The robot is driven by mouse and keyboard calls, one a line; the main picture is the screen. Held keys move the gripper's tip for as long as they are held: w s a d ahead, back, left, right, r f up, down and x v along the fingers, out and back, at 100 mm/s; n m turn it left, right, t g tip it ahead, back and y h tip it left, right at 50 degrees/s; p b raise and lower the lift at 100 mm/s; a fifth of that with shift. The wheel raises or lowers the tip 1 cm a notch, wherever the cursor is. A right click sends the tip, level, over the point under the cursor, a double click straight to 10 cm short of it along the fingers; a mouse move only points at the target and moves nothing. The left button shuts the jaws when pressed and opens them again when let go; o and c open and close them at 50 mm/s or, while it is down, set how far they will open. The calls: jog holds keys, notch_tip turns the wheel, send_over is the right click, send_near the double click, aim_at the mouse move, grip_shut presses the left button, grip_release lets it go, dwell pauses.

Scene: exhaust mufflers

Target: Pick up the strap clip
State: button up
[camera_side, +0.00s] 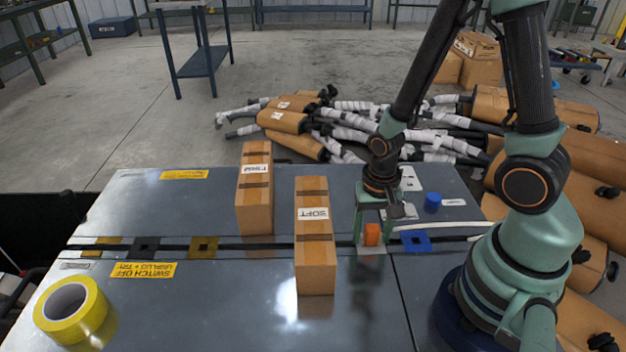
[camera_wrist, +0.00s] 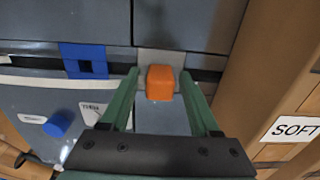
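A small orange block (camera_side: 372,235), which I take for the strap clip, sits on a grey square plate (camera_side: 371,249) at the dark groove across the bench. In the wrist view the orange block (camera_wrist: 160,82) lies between my two green fingers, near their tips. My gripper (camera_side: 370,222) points down over it and is open. The wrist view shows my gripper (camera_wrist: 160,74) with a narrow gap on each side of the block. I see no contact between the fingers and the block.
Two tall cardboard boxes, one marked SOFT (camera_side: 315,255) and one farther back (camera_side: 255,195), stand left of my gripper. A blue square piece (camera_side: 415,241) and a blue cylinder (camera_side: 432,201) are to its right. Yellow tape (camera_side: 88,322) lies front left.

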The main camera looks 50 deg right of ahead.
grip_shut()
jog(key=shift+r, duration=0.2)
